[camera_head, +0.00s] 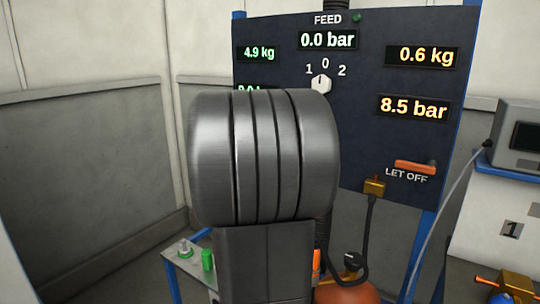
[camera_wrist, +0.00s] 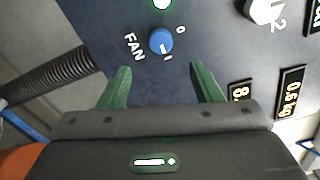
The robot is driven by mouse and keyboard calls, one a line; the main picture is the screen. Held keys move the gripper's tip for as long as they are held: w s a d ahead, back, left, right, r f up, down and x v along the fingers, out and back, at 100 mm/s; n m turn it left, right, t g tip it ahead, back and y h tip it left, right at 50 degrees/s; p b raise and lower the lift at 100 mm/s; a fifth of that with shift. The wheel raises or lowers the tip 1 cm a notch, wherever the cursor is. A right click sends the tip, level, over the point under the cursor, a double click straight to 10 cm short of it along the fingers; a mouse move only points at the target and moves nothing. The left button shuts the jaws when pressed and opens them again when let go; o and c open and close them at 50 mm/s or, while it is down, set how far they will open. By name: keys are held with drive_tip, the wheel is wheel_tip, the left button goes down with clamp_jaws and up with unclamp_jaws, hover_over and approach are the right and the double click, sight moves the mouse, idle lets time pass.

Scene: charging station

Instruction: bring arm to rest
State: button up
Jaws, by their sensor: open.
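My gripper (camera_wrist: 157,88) shows in the wrist view with its two green fingers spread apart and nothing between them. It points at the dark blue panel (camera_wrist: 215,60), close to a blue FAN knob (camera_wrist: 161,41) that sits just past the fingertips. I cannot tell whether a finger touches the panel. In the head view my grey arm link covers the middle and hides the gripper, the FAN knob and part of the panel (camera_head: 400,75).
The panel carries a white FEED knob (camera_head: 320,84), lit readouts and an orange LET OFF lever (camera_head: 415,167). A black hose (camera_wrist: 55,85) runs beside the gripper. A small table (camera_head: 185,268) stands below, an orange cylinder (camera_head: 345,293) near it. A grey device (camera_head: 515,135) is at right.

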drive_tip(key=p+x, duration=0.1)
drive_tip(key=x, duration=0.5)
drive_tip(key=p+x, duration=0.1)
drive_tip(key=x, duration=0.6)
drive_tip(key=shift+w+d+r, duration=0.1)
drive_tip(key=shift+r, duration=0.15)
drive_tip(key=n+p, duration=0.2)
drive_tip(key=n, duration=0.2)
drive_tip(key=shift+p, duration=0.35)
drive_tip(key=n+p, duration=0.5)
drive_tip(key=shift+f+n, duration=0.15)
drive_tip(key=shift+n, duration=0.25)
drive_tip(key=n+p, duration=0.3)
drive_tip(key=p, duration=0.1)
drive_tip(key=shift+n, duration=0.4)
drive_tip(key=n+p, duration=0.3)
drive_tip(key=p, duration=0.1)
drive_tip(key=shift+f+n+p, duration=0.2)
drive_tip(key=shift+n+p, duration=0.5)
drive_tip(key=shift+p, duration=0.45)
drive_tip(key=shift+f, duration=0.1)
drive_tip(key=shift+s, duration=0.3)
